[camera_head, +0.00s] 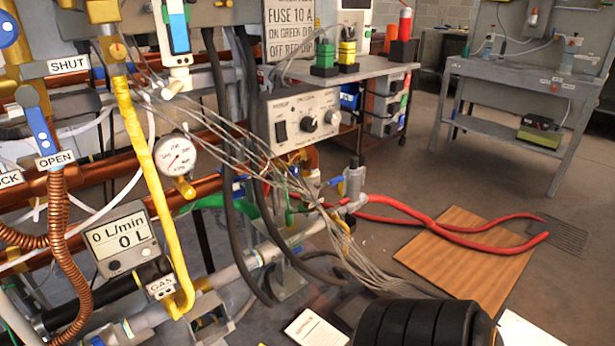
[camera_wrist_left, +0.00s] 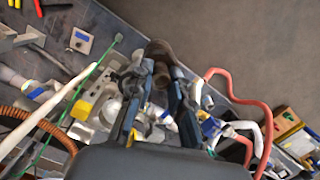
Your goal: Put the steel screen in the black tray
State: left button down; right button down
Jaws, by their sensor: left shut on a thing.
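My left gripper (camera_wrist_left: 161,78) shows in the left wrist view, with its two dark blue-grey fingers closed on a small brownish rounded thing (camera_wrist_left: 160,50) at their tips. I cannot tell what this thing is. In the head view a dark slotted grate (camera_head: 565,238) lies flat on the floor at the right; I cannot tell whether it is the steel screen. I cannot make out the black tray for sure; a dark flat patch (camera_head: 352,308) at the bottom is partly hidden by a large black banded cylinder. Neither gripper shows in the head view.
Pipes, hoses and a bundle of grey wires crowd the left and middle. A gauge (camera_head: 176,155) and a flow meter (camera_head: 122,240) stand among them. A wooden board (camera_head: 465,260) with red hoses across it is at right. A grey bench (camera_head: 520,75) stands behind, with open floor before it.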

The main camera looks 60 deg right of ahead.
aim_at(360, 311)
jog(key=k+z, duration=0.1)
jog(key=z, duration=0.3)
jog(key=k+z, duration=0.1)
jog(key=z, duration=0.25)
jog(key=k+l+z, duration=0.1)
jog(key=z, duration=0.3)
jog(key=i+l+z, duration=0.15)
jog(key=z, duration=0.3)
jog(key=i+z, duration=0.35)
jog(key=z, duration=0.15)
jog(key=i+z, duration=0.25)
jog(key=z, duration=0.2)
